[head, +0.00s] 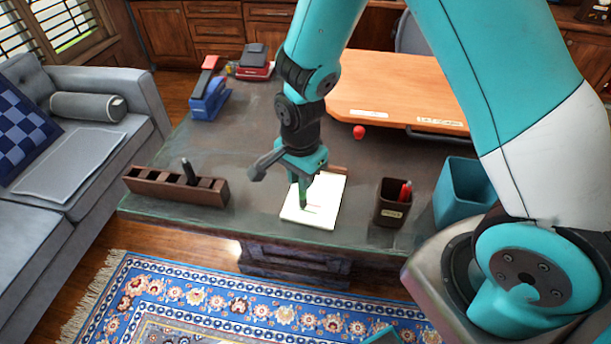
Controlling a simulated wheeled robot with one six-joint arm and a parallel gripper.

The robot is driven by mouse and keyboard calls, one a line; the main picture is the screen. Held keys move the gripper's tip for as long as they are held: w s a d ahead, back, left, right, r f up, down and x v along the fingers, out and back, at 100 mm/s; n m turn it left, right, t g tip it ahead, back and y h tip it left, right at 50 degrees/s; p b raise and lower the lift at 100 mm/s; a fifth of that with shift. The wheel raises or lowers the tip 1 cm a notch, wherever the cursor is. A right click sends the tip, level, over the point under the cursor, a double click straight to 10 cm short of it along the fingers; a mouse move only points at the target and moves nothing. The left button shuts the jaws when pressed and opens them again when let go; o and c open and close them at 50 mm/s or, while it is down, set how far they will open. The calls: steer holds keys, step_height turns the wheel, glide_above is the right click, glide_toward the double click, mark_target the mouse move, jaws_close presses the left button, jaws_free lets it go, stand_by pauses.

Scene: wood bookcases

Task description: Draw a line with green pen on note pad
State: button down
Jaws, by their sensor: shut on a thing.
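The note pad (325,196) is a white square lying near the front edge of the dark desk. My gripper (302,174) is above it, shut on the green pen (303,193). The pen is roughly upright with its lower end over the pad's middle. Whether the tip touches the paper is hard to tell. A short thin mark or shadow shows on the paper beside the pen's lower end; I cannot tell which. My gripper and the pen hide part of the pad.
A brown holder with a red pen (391,204) and a teal bin (463,193) stand right of the pad. A compartmented wooden organizer (176,187) with a dark pen is left. A blue stapler-like item (209,97), a red-black item (255,66) and a red object (359,132) sit farther back.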

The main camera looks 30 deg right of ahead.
steer(key=shift+w+a, duration=0.35)
steer(key=shift+a, duration=0.05)
steer(key=shift+r, duration=0.1)
